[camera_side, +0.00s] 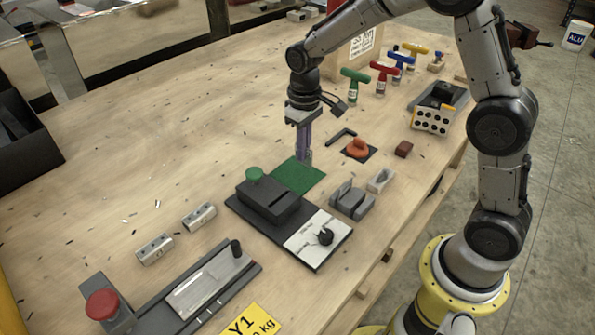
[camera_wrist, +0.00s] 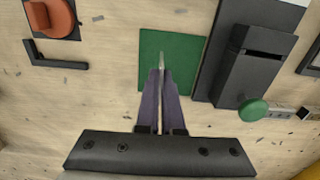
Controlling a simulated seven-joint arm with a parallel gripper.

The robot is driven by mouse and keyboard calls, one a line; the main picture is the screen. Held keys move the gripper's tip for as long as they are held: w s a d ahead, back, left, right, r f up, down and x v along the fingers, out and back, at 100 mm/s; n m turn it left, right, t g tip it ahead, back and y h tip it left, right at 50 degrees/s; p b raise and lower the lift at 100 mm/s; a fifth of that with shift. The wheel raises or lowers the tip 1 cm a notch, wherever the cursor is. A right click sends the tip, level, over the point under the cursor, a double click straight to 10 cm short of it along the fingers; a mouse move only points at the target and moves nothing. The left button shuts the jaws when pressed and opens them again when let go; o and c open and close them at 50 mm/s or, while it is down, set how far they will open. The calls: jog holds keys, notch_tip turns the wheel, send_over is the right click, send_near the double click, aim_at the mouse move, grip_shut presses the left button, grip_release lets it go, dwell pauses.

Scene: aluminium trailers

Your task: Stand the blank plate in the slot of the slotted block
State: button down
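My gripper (camera_side: 304,158) has its purple fingers pointing down over the green mat (camera_side: 292,182). In the wrist view the fingers (camera_wrist: 161,72) lie nearly together. A thin, pale, upright edge shows between their tips, above the green mat (camera_wrist: 182,52); it looks like the blank plate (camera_wrist: 162,50) seen edge-on and held. Its faces are hidden.
A black device (camera_side: 268,203) with a green button and dial panel stands beside the mat; its slot shows in the wrist view (camera_wrist: 264,55). An orange piece (camera_side: 357,147), a black angle (camera_side: 341,135) and a brown block (camera_side: 404,148) lie nearby. The table's left side is mostly clear.

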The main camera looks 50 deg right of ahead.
jog(key=shift+s+r+n, duration=0.1)
jog(key=shift+s+n, duration=0.2)
jog(key=shift+n, duration=0.9)
jog(key=shift+s+a+r+n, duration=0.15)
jog(key=shift+r+n, duration=0.1)
jog(key=shift+n, duration=0.75)
jog(key=s+a+r+n, duration=0.3)
jog(key=a+r+n, duration=0.5)
jog(key=a+n, duration=0.4)
jog(key=shift+s+a+n, duration=0.15)
jog(key=shift+a+n, duration=0.2)
jog(key=shift+n, duration=0.35)
jog(key=shift+f, duration=2.85)
jog(key=shift+f, duration=1.55)
jog(key=shift+r, duration=0.1)
